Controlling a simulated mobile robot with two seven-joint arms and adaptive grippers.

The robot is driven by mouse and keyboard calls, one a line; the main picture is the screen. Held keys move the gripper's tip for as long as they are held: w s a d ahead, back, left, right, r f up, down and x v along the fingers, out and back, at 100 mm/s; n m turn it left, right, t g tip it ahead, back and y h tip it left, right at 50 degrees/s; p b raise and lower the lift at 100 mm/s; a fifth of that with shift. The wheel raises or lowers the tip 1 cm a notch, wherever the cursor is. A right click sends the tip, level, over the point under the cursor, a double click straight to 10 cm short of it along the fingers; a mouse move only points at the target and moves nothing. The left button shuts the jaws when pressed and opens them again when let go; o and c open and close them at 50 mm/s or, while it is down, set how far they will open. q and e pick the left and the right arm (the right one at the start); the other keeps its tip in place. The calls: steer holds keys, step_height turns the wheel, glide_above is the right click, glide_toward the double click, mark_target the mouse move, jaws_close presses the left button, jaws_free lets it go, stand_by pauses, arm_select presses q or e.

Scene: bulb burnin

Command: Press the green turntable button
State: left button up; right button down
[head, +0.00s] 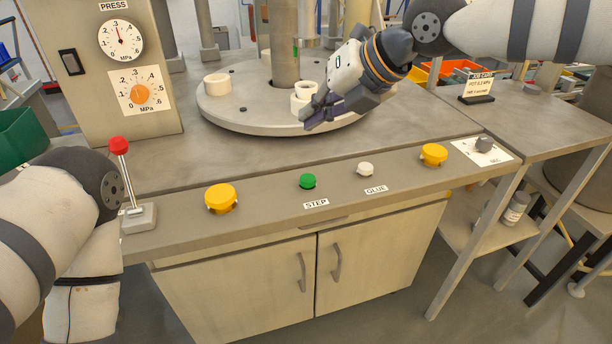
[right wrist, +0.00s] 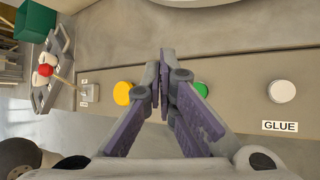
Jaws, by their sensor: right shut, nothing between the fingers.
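The green button (head: 307,182) sits on the sloped front panel behind the STEP label. It also shows in the right wrist view (right wrist: 201,89), partly hidden by a finger. My right gripper (head: 310,122) is shut and empty, pointing down to the left in the head view. It appears in front of the turntable's front edge, above the green button in the picture, and apart from it. In the right wrist view its closed fingertips (right wrist: 163,58) lie left of the green button. The round grey turntable (head: 250,118) carries white cups. My left gripper is out of view; only my left arm shows.
A white button (head: 365,169) with a GLUE label is right of the green one. Yellow buttons (head: 221,198) (head: 434,155) flank them. A red-topped lever (head: 119,146) stands at left. A dial (head: 484,145) is at right. The press panel (head: 110,70) rises at back left.

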glide_above(311, 176)
step_height(311, 176, down, 7)
steer(key=shift+b, duration=0.45)
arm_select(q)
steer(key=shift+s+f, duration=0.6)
arm_select(e)
steer(key=shift+f, duration=0.9)
steer(key=shift+f, duration=0.15)
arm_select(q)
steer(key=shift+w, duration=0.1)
arm_select(e)
steer(key=shift+f, duration=0.3)
